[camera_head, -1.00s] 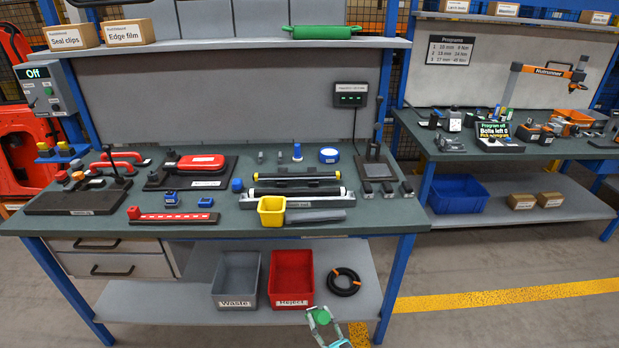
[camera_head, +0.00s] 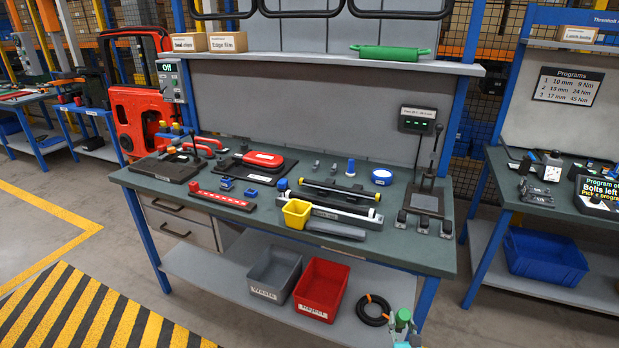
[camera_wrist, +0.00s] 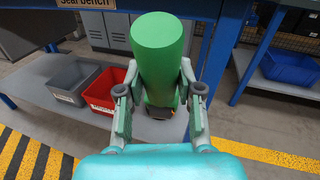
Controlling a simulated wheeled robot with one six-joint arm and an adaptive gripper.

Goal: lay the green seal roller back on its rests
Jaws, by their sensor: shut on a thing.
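My gripper (camera_wrist: 160,97) is shut on a thick green cylinder (camera_wrist: 159,48), which I take to be the green seal roller. It stands up between the fingers, tilted away from the wrist camera; its lower end is partly hidden. In the head view, my gripper (camera_head: 403,326) and the cylinder's top show small at the bottom edge, in front of the bench and below its top. Another green roller (camera_head: 390,53) with thin end handles lies on the bench's upper shelf. I cannot tell which parts are the rests.
The bench top (camera_head: 405,248) holds red tools, blue blocks and a yellow cup (camera_head: 297,213). Below are a grey bin (camera_head: 274,272), a red bin (camera_head: 321,290) and a black ring (camera_head: 374,310). A second bench stands right. Open floor lies front left.

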